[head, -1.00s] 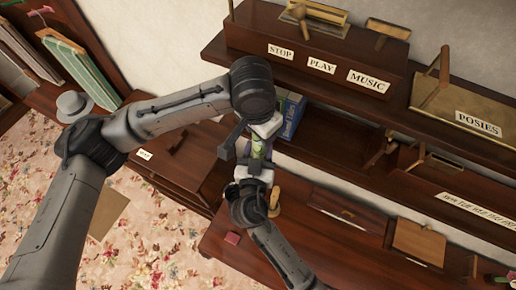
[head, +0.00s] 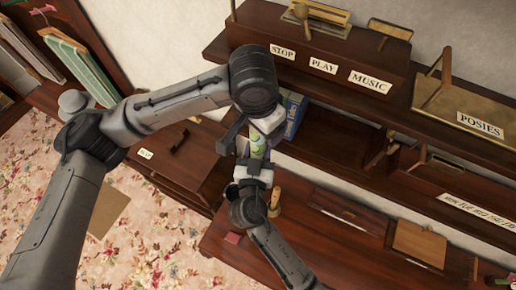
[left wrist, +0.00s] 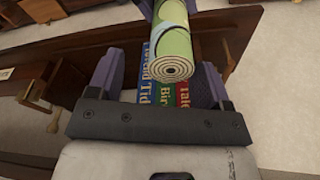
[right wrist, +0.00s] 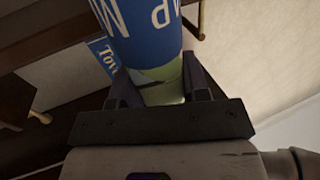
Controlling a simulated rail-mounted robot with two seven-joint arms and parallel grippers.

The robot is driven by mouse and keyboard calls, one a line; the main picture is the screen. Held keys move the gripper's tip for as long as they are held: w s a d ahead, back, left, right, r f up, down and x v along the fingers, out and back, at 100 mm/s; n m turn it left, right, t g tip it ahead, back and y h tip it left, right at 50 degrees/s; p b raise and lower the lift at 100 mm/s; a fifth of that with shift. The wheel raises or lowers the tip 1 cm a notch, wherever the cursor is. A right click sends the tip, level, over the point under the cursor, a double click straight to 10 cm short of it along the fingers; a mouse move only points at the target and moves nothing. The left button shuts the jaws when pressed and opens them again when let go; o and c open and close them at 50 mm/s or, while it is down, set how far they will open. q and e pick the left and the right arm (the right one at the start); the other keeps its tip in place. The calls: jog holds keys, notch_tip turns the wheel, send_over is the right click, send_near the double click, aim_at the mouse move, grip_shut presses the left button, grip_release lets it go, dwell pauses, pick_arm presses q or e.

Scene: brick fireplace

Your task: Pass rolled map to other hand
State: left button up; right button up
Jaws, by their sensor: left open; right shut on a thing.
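The rolled map (head: 258,149) is a green roll held between my two grippers in the head view. In the left wrist view its spiral end (left wrist: 172,68) lies between the left gripper's purple fingers, with gaps on both sides. My left gripper (head: 250,138) is open around or just above the map's upper end. My right gripper (head: 254,170) is shut on the map's lower part. In the right wrist view the map's blue lettered label (right wrist: 148,30) rises above the right gripper's fingers (right wrist: 163,85). The left gripper's far finger is mostly hidden in the head view.
Books (head: 291,115) stand on the shelf just behind the grippers. A dark wooden shelf with a POSIES sign (head: 480,125) runs to the right. A wooden desk (head: 300,245) with small items lies below. A grey hat (head: 73,101) is at the left.

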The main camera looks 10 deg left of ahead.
pick_arm(q)
jog(key=r, duration=0.6)
jog(key=s+r, duration=0.1)
jog(key=r, duration=0.2)
jog(key=shift+a, duration=0.4)
jog(key=shift+w+f, duration=0.1)
jog(key=shift+f, duration=0.05)
jog(key=w+a+f+n+t, duration=0.2)
jog(key=a+f+n+t, duration=0.1)
jog(key=a+f+n, duration=0.3)
jog(key=w+a+f+n+t, duration=0.25)
jog(key=a+f, duration=0.25)
jog(key=f, duration=0.4)
jog(key=s+f+m+g, duration=0.1)
jog(key=s+f, duration=1.3)
jog(key=s+a+f+g, duration=0.1)
jog(key=s+a+f, duration=0.2)
jog(key=s, duration=0.5)
jog(key=s+a+f+m+g+y, duration=0.1)
jog(key=s+a+f, duration=0.2)
jog(key=s, duration=0.6)
jog(key=shift+a+f, duration=0.35)
